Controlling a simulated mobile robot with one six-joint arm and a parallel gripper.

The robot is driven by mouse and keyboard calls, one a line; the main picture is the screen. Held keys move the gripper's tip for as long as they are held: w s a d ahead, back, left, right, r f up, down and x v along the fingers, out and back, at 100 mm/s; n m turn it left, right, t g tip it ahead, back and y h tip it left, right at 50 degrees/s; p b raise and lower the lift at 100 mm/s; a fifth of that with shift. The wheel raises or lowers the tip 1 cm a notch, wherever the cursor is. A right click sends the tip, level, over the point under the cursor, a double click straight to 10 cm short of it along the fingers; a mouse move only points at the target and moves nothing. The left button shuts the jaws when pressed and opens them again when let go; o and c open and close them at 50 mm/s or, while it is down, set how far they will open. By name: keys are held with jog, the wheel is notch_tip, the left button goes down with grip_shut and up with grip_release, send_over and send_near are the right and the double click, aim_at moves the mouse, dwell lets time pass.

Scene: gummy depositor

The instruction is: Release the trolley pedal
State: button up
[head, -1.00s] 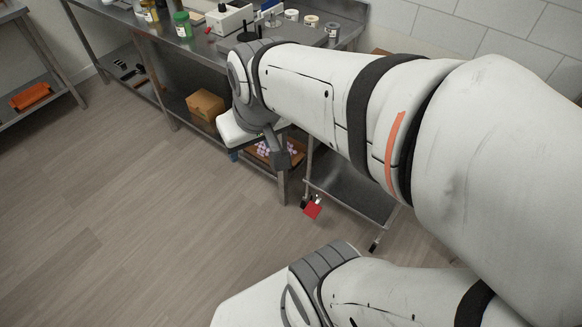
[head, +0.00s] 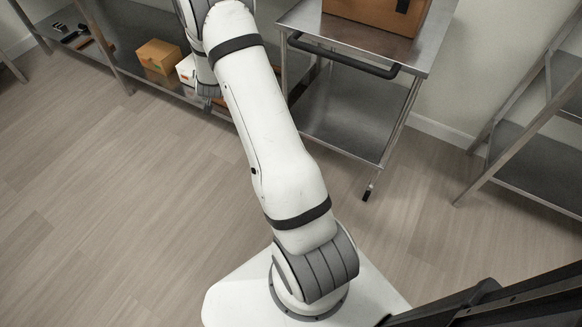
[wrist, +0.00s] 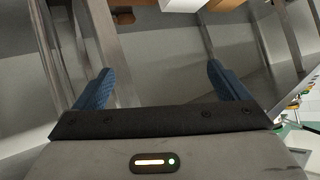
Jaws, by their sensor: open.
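The steel trolley (head: 350,122) stands right of centre in the head view, with a black push handle (head: 345,58) on its near side. One black caster (head: 368,190) shows under its near right leg. The red pedal is not visible in either current view; my arm covers the trolley's left leg in the head view. My gripper (wrist: 162,85) shows in the wrist view with its two blue fingers wide apart and nothing held between them. Steel legs and grey shelf surfaces lie beyond the fingers. The gripper itself is hidden in the head view.
A brown box (head: 375,14) sits on the trolley top. A steel bench with a low shelf stands at left, holding a cardboard box (head: 157,56). Another steel rack (head: 520,135) stands at right. The wooden floor (head: 90,200) at left is clear.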

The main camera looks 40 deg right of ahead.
jog(key=s+d+f+m+g+h+b, duration=0.1)
jog(key=s+d+f+h+b, duration=0.25)
jog(key=f, duration=0.95)
jog(key=s+d+f+m+h+b, duration=0.15)
jog(key=d+f+b, duration=0.4)
jog(key=f, duration=0.75)
jog(key=s+d+f+m+g+h+b, duration=0.1)
jog(key=s+d+f+m+h+b, duration=0.25)
jog(key=f, duration=0.95)
jog(key=s+d+f+n+g+h+b, duration=0.1)
jog(key=s+d+f+h+b, duration=0.1)
jog(key=s+f+b, duration=0.3)
jog(key=s+d+f+h+b, duration=0.1)
jog(key=s+f+b, duration=0.1)
jog(key=f, duration=0.5)
jog(key=b+x, duration=0.2)
jog(key=x, duration=0.5)
jog(key=shift+s+d, duration=0.1)
